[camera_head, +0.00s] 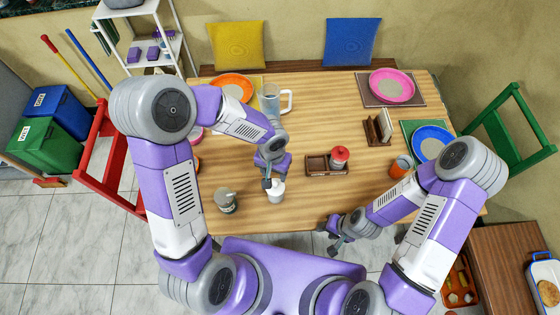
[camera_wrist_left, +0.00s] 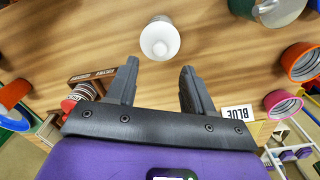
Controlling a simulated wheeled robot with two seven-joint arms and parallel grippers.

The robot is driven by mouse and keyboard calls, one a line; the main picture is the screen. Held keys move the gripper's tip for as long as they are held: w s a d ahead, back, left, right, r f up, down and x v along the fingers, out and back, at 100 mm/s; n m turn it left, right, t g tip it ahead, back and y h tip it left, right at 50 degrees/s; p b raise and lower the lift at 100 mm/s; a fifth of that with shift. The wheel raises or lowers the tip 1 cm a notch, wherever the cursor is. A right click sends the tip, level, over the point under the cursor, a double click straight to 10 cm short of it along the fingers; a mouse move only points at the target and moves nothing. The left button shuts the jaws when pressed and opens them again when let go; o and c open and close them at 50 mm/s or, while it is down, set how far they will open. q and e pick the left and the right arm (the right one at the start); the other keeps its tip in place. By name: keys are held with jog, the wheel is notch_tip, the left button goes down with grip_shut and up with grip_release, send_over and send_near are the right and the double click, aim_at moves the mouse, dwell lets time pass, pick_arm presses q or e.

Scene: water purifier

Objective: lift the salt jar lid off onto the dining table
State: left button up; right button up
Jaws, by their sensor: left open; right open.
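A small white jar (camera_head: 276,195) stands near the front middle of the wooden dining table (camera_head: 310,215). My left gripper (camera_wrist_left: 158,66) is open and empty there. My right gripper (camera_head: 337,242) is open and empty by the table's front edge.
A grey jar (camera_head: 226,202) stands left of the white jar. A wooden tray (camera_head: 318,166) with a red-topped jar (camera_head: 340,154) is to the right. A glass pitcher (camera_head: 270,98), an orange cup (camera_head: 400,167) and plates stand farther out. The front right table is clear.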

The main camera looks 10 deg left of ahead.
aim_at(275, 183)
pick_arm(q)
jog(key=shift+w+a+r, duration=0.15)
jog(key=f, duration=0.2)
jog(key=f+b, duration=0.1)
jog(key=f, duration=0.3)
jog(key=shift+s+d+f+b, duration=0.3)
jog(key=shift+s+b, duration=0.05)
jog(key=shift+s, duration=0.05)
jog(key=shift+f, duration=0.2)
jog(key=shift+c, duration=0.3)
grip_shut()
